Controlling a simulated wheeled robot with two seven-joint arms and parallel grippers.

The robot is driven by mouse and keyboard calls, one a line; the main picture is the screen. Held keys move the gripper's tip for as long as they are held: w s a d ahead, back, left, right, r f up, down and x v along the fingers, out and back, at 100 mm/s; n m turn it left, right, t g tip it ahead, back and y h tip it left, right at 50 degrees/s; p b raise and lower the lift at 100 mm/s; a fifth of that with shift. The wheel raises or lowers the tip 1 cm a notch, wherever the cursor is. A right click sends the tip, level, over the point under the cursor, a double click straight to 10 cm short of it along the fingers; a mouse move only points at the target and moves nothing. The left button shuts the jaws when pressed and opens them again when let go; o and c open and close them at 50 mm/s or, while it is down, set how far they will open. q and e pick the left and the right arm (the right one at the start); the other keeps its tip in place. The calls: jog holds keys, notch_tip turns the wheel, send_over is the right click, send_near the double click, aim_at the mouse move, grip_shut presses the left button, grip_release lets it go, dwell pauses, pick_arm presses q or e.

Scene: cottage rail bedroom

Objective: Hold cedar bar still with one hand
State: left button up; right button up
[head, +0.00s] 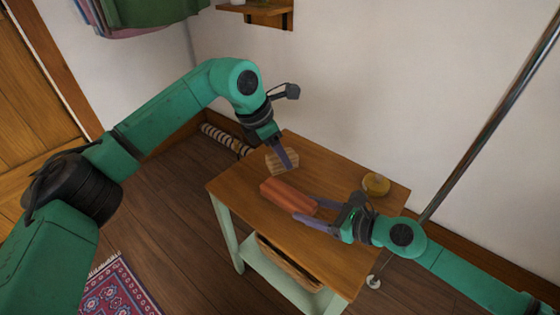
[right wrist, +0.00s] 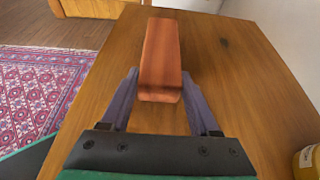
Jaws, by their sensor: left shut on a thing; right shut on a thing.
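The cedar bar (head: 285,195) is a reddish-brown block lying on the wooden table (head: 232,182). In the right wrist view the bar (right wrist: 160,50) points away from me, its near end between the two fingers. My right gripper (head: 309,211) is shut on this near end; its fingers also show in the right wrist view (right wrist: 160,82). My left gripper (head: 284,157) is shut on a pale wooden block (head: 275,164) behind the bar, apart from it. I cannot tell whether that block touches the table. It does not show in the right wrist view.
A round yellowish container (head: 376,184) stands at the table's back right, close to my right gripper; its edge shows in the right wrist view (right wrist: 308,162). A basket (head: 290,264) sits on the lower shelf. A patterned rug (head: 115,290) lies at lower left. The table's left part is clear.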

pick_arm(q)
jog(key=shift+r, duration=1.15)
pick_arm(e)
jog(key=o, duration=1.5)
jog(key=v, duration=0.6)
jog(key=shift+s+d+f, duration=0.1)
jog(key=shift+s+d, duration=0.05)
jog(key=shift+s, duration=0.15)
jog(key=shift+v, duration=2.8)
pick_arm(q)
jog(key=shift+d, duration=0.1)
pick_arm(e)
jog(key=shift+w, duration=0.1)
